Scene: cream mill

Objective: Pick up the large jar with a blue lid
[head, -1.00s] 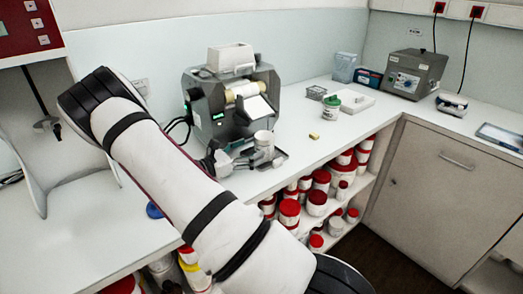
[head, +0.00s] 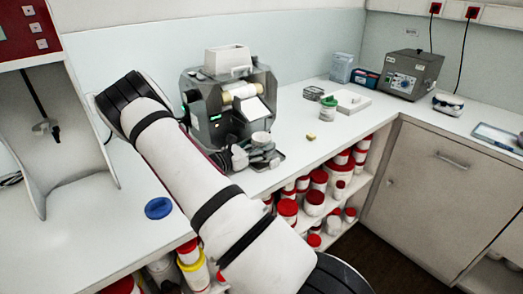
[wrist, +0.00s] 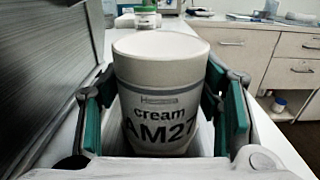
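My gripper (wrist: 160,110) has its two teal-padded fingers on either side of a white jar (wrist: 160,85) marked "cream AM27". The fingers look spread, with narrow gaps beside the jar's lower part. The jar's top is plain white; no blue lid shows on it. In the head view the jar (head: 262,138) stands at the front of the grey machine, and my gripper (head: 242,157) is at its left, partly hidden by my arm. A round blue piece like a lid (head: 158,208) lies on the left counter, beside my arm.
The grey mill machine (head: 228,105) stands right behind the jar. A green-lidded jar (head: 328,108), a small yellowish piece (head: 311,137) and a white tray (head: 350,102) are to the right. Several red-lidded jars (head: 315,197) fill the shelf below. The right counter front is clear.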

